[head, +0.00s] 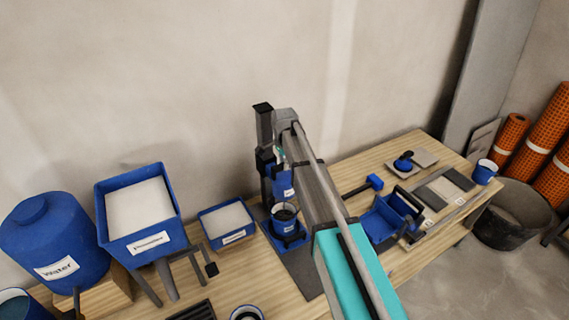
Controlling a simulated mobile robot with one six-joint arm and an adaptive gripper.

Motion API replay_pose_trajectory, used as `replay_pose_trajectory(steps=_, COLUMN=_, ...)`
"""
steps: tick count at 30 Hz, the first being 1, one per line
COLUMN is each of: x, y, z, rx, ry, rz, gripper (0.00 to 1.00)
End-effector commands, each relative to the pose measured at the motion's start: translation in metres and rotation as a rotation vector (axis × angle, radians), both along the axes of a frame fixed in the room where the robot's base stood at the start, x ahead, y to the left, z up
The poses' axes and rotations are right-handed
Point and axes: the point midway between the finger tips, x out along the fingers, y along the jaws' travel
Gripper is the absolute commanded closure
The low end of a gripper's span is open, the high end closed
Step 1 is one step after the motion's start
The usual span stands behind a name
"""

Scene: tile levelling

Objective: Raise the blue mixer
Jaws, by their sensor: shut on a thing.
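The blue mixer (283,183) is on a dark upright column (265,135) near the back wall, in the middle of the head view. A blue bucket (286,225) with dark contents stands below it on the stand's dark base plate (301,270). My arm reaches up from the bottom right and bends down beside the column. My gripper (280,156) is mostly hidden behind my arm, at the top of the mixer, and is shut on it. The fingertips and exact grip are hidden. The mixer sits above the bucket; its lower end is hard to make out.
Left of the stand are a white-filled blue tray (227,222), a blue hopper (140,210) on legs and a blue water tank (55,240). Bare wood shows between some items.

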Motion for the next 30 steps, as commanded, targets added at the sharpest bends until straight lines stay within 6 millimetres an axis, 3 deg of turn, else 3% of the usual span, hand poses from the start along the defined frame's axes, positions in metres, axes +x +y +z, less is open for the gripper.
replay_pose_trajectory(steps=1, x=0.001, y=0.001, z=0.009, rx=0.002, ry=-0.002, rz=0.0, gripper=1.0)
replay_pose_trajectory(steps=21, x=0.001, y=0.0, z=0.068, rx=0.002, ry=-0.003, rz=0.0, gripper=1.0)
replay_pose_trajectory(steps=30, x=0.002, y=0.0, z=0.078, rx=0.002, ry=-0.003, rz=0.0, gripper=1.0)
